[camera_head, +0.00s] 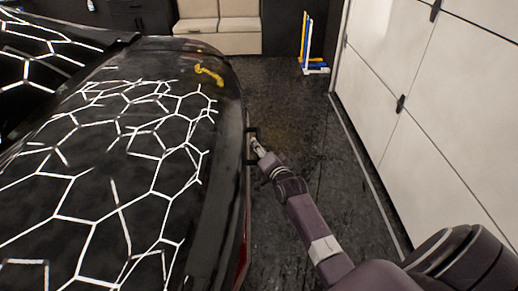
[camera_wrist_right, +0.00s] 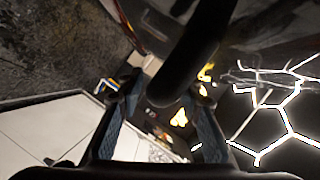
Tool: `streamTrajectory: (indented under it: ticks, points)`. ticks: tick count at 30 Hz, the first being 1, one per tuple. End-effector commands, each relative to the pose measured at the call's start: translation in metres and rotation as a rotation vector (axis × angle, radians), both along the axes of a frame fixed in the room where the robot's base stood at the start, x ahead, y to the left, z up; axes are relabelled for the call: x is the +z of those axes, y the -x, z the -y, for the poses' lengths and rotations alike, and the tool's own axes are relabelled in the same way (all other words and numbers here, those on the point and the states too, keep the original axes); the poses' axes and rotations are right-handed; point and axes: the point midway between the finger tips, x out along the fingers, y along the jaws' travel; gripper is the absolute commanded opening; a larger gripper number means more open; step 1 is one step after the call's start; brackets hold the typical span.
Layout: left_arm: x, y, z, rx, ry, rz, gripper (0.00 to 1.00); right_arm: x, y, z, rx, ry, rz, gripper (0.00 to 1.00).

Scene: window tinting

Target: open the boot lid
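The boot lid (camera_head: 125,150) is the dark, glossy rear of the car at the left of the head view and looks shut. Bright hexagonal light reflections cover it. My right gripper (camera_head: 252,146) is beside the car's rear edge, at the end of my arm from the lower right. In the right wrist view its two fingers (camera_wrist_right: 160,95) stand apart. A dark rounded bar (camera_wrist_right: 185,60) runs down between or just past them; I cannot tell whether they touch it. Part of the glossy car surface (camera_wrist_right: 250,110) shows at the right there. My left gripper is not in view.
A white panelled door (camera_head: 430,100) stands along the right. Dark floor (camera_head: 300,110) lies clear between it and the car. A beige seat (camera_head: 218,30) and a blue, yellow and white stand (camera_head: 306,45) are at the back. A yellow mark (camera_head: 210,74) shows on the car.

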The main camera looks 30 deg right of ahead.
Motion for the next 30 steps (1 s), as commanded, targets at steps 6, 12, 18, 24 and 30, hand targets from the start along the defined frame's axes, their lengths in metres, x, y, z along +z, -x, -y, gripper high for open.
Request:
streamTrajectory:
  ticks: [6, 12, 18, 24, 30]
  points:
    - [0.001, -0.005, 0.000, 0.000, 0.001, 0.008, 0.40, 0.000, 0.000, 0.000, 0.000, 0.000, 0.000, 0.27]
    - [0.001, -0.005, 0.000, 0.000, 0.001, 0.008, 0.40, 0.000, 0.000, 0.000, 0.000, 0.000, 0.000, 0.05]
    - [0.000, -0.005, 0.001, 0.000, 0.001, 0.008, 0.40, 0.000, 0.000, 0.000, 0.000, 0.000, 0.000, 0.00]
    - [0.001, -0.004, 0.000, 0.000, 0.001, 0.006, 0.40, 0.001, 0.000, 0.000, 0.000, 0.001, 0.000, 0.00]
    - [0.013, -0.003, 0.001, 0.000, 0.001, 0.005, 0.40, 0.019, -0.003, 0.006, 0.000, 0.020, -0.006, 0.00]
